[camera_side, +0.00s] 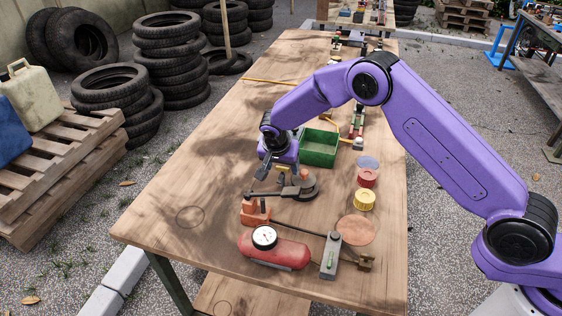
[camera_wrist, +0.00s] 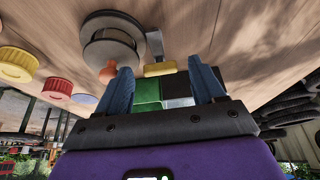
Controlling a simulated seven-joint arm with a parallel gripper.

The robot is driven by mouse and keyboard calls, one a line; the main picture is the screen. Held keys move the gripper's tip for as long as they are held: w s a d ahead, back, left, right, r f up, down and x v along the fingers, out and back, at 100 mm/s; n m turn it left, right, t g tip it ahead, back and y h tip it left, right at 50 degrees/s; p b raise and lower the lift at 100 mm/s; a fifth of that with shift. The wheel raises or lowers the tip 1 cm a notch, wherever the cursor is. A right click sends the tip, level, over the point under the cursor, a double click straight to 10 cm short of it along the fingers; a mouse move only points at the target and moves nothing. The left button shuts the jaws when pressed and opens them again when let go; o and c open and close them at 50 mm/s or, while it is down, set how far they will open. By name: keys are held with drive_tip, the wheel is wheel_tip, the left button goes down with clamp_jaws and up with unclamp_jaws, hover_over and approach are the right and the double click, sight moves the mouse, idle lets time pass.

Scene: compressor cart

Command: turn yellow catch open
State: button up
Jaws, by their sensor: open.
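My gripper (camera_side: 272,180) is low over the table, fingers pointing down, beside a grey round disc (camera_side: 309,190) with an orange knob. In the wrist view its two blue-grey fingers (camera_wrist: 158,66) are apart. A small yellow block (camera_wrist: 160,69), which looks like the catch, shows between the fingertips near the end of a grey lever (camera_wrist: 155,43) by the disc (camera_wrist: 112,50). Whether the fingers touch it, I cannot tell. In the side view my gripper hides most of that spot. A grey flat bar (camera_side: 262,195) shows below the fingers.
A red tank (camera_side: 285,253) with a gauge, an orange block (camera_side: 254,214) and a grey valve plate (camera_side: 331,257) stand at the front. Yellow (camera_side: 364,201) and red (camera_side: 367,178) caps stand to the right. A green bin (camera_side: 318,148) is behind. The table's left side is clear.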

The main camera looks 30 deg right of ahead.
drive_tip(key=v, duration=1.7)
drive_tip(key=shift+r, duration=0.25)
drive_tip(key=s+d+n+g+y, duration=0.1)
drive_tip(key=s+d+n, duration=0.5)
drive_tip(key=s, duration=0.6)
drive_tip(key=s+d+r+n+g+y, duration=0.1)
drive_tip(key=s+d+n, duration=0.6)
drive_tip(key=s, duration=0.6)
drive_tip(key=s+d+n+g+y, duration=0.1)
drive_tip(key=s+d+n, duration=0.6)
drive_tip(key=s, duration=0.5)
drive_tip(key=shift+s+r+n+y, duration=0.25)
drive_tip(key=shift+r+n+y, duration=0.1)
drive_tip(key=shift+n, duration=0.25)
